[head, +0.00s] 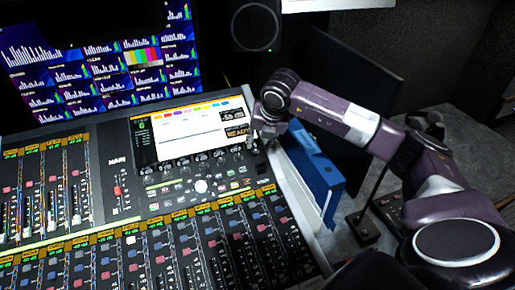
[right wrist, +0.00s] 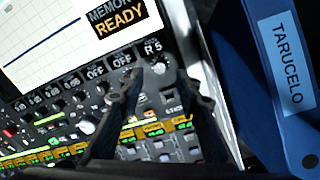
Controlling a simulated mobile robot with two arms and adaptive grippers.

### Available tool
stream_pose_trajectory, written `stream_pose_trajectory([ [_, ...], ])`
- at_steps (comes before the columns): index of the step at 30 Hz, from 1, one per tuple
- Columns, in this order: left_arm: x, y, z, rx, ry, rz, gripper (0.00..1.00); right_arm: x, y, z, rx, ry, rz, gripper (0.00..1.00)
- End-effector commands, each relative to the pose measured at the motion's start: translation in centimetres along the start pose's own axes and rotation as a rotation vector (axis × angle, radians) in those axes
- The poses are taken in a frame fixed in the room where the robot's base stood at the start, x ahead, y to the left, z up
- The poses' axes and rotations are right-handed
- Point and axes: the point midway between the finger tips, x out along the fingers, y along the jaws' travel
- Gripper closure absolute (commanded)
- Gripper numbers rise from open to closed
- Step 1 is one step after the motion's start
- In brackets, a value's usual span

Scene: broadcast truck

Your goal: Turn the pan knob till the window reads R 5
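The small window (right wrist: 153,47) at the right end of a row of windows reads R 5 in the right wrist view. The grey pan knob (right wrist: 159,74) is just below it. My right gripper (right wrist: 164,84) has its two dark fingers apart, one on each side of the knob, with gaps showing; I see no clear contact. In the head view my right gripper (head: 264,131) is over the right end of the knob row below the console screen (head: 190,131), hiding the knob and its window. My left gripper is not in view.
A blue binder (head: 316,172) labelled TARUCELO stands close at the right of the console (head: 110,222) and of my right gripper. Two neighbouring windows read OFF. Several faders fill the console's front. A dark monitor (head: 345,90) stands behind my right arm.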

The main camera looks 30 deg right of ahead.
Motion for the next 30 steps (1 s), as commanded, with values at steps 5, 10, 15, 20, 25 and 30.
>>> stream_pose_trajectory([
  [5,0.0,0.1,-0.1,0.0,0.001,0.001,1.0,-3.9,0.0,0.1,-0.001,-0.004,0.0,0.68],
  [10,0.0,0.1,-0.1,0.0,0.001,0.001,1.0,-6.4,0.0,0.1,-0.001,-0.002,0.0,0.68],
  [15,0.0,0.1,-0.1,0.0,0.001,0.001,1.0,-7.3,-0.1,0.0,0.0,0.0,-0.002,0.68],
  [20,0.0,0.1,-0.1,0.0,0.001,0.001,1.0,-7.4,-0.1,0.0,0.0,0.0,-0.002,0.68],
  [25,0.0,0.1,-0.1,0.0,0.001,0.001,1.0,-7.4,-0.1,0.0,0.0,0.0,-0.002,0.68],
  [30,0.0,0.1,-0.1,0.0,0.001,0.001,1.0,-7.4,-0.1,0.0,0.0,0.0,-0.002,0.68],
])
